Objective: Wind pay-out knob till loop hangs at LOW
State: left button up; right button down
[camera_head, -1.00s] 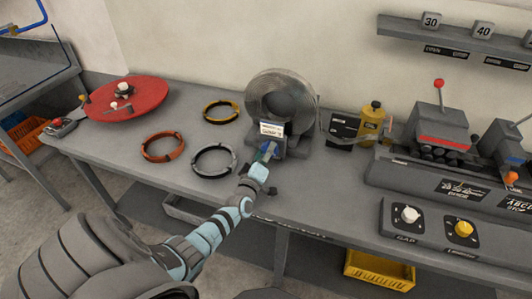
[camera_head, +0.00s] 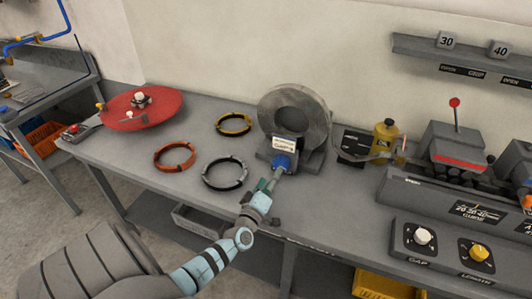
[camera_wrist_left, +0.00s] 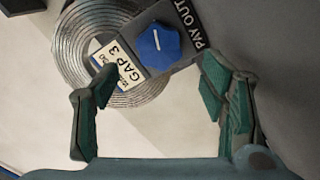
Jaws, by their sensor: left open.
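The blue pay-out knob (camera_head: 281,162) sits on the front of the grey coil stand, under a white label; it also shows in the left wrist view (camera_wrist_left: 158,50), with a white line on it and "PAY OUT" beside it. The metal coil (camera_head: 294,112) stands upright behind it. My left gripper (camera_head: 269,184) is open just in front of the knob; in the wrist view its fingers (camera_wrist_left: 163,92) are spread, with the knob beyond them and nothing between. A grey strip (camera_head: 372,159) sags right of the coil by a black panel (camera_head: 351,145); its marks are unreadable.
A red turntable (camera_head: 140,115) is at far left. A yellow bottle (camera_head: 385,137) and grey machine (camera_head: 450,150) stand right. A control box (camera_head: 445,250) is at front right.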

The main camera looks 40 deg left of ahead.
pick_arm(q)
jog(key=v, duration=0.6)
jog(key=shift+s, duration=0.1)
